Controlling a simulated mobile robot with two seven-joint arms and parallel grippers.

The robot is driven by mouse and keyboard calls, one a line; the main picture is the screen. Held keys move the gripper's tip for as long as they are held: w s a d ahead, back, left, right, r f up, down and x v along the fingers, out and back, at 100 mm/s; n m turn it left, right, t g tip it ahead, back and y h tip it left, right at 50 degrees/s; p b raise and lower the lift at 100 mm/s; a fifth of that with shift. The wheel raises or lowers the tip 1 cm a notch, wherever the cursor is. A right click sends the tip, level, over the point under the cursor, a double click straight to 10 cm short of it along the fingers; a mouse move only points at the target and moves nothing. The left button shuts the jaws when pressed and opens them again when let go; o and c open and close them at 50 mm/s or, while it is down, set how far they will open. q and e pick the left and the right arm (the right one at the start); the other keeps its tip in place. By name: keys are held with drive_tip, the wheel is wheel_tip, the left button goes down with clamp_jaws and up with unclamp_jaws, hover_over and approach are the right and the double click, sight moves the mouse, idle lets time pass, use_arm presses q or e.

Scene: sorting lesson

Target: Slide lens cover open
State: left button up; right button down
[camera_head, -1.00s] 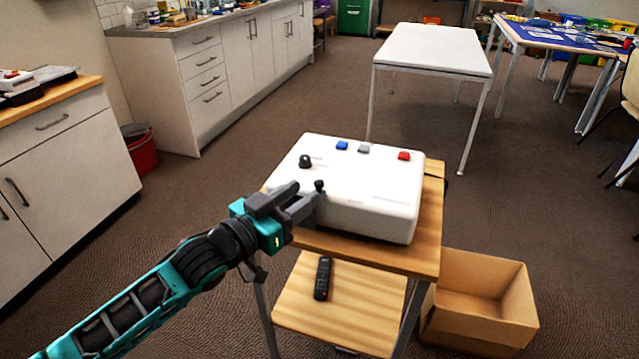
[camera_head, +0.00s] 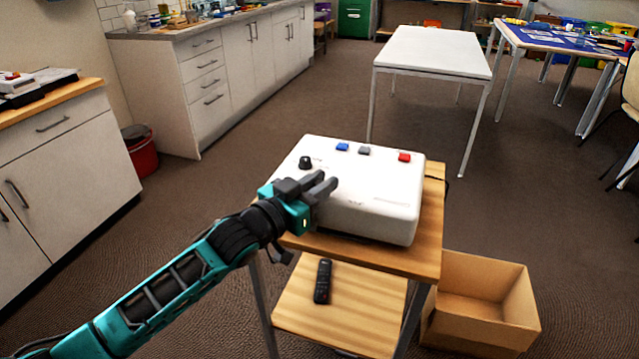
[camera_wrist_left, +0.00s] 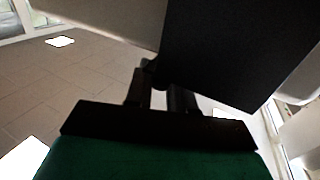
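A white box-shaped device (camera_head: 385,205) stands on a small wooden stand. Its top carries a black round knob (camera_head: 305,163) and blue, grey and red buttons. My left gripper (camera_head: 326,182) is over the front-left part of the device, with its two dark fingers apart. The small black peg there is hidden behind or between the fingers. In the left wrist view the fingers (camera_wrist_left: 162,92) show a gap, with a small dark piece near their tips; contact cannot be told. I cannot make out a separate lens cover. My right gripper is not in view.
The stand (camera_head: 428,250) has a lower shelf with a black remote (camera_head: 323,281). An open cardboard box (camera_head: 485,300) is on the floor at its right. A white table (camera_head: 430,50) stands behind, and cabinets (camera_head: 215,75) line the left. Floor between is clear.

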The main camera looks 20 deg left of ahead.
sight(362, 205)
use_arm(q)
clamp_jaws()
drive_tip(key=shift+d, duration=0.35)
drive_tip(key=d+p, duration=0.2)
drive_tip(key=d, duration=0.5)
drive_tip(key=shift+s, duration=0.15)
drive_tip(key=shift+d, duration=0.1)
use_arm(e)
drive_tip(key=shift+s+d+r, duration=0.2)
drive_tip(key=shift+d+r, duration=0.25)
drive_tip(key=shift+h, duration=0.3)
use_arm(q)
drive_tip(key=shift+o, duration=1.9)
unclamp_jaws()
drive_tip(key=shift+d, duration=0.15)
